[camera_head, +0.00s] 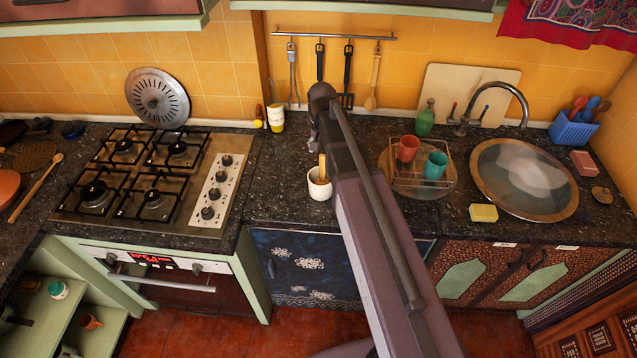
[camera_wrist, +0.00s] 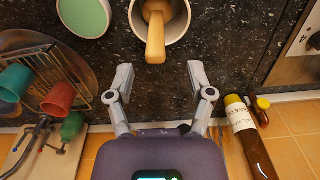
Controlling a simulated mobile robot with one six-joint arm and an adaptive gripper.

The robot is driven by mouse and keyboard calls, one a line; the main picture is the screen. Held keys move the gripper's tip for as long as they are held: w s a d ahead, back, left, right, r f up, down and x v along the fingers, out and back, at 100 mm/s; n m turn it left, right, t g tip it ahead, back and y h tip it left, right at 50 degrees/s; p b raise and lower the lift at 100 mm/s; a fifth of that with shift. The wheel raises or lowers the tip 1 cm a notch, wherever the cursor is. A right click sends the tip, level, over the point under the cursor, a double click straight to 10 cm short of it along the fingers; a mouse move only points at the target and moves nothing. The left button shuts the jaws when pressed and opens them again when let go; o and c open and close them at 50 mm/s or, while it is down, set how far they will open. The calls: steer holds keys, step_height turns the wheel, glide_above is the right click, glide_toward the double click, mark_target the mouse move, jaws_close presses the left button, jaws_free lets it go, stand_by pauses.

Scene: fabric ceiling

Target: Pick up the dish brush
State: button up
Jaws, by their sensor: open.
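A thick wooden handle (camera_head: 322,167) stands tilted in a white cup (camera_head: 319,188) on the dark counter; its head is hidden inside, so I cannot tell if it is the dish brush. In the wrist view the handle (camera_wrist: 156,40) and cup (camera_wrist: 173,30) are at the top centre. A small brown wooden piece (camera_head: 601,194), possibly a brush, lies right of the sink. My gripper (camera_wrist: 160,76) is open and empty, its fingers spread to either side below the handle's end, not touching it. In the head view it is above the counter, behind the cup.
A dish rack (camera_head: 420,180) with red (camera_head: 408,148) and teal cups (camera_head: 436,165) stands to the right. A green-topped round item (camera_wrist: 84,15) is beside the white cup. A bottle (camera_wrist: 247,135) stands near the tiled wall. The stove (camera_head: 150,180) is left; counter between is clear.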

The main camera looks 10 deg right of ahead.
mark_target(322, 160)
steer(key=shift+f, duration=0.1)
stand_by(0.3)
step_height(322, 160, down, 5)
steer(key=b, duration=0.5)
steer(key=shift+d, duration=0.15)
stand_by(0.5)
jaws_close()
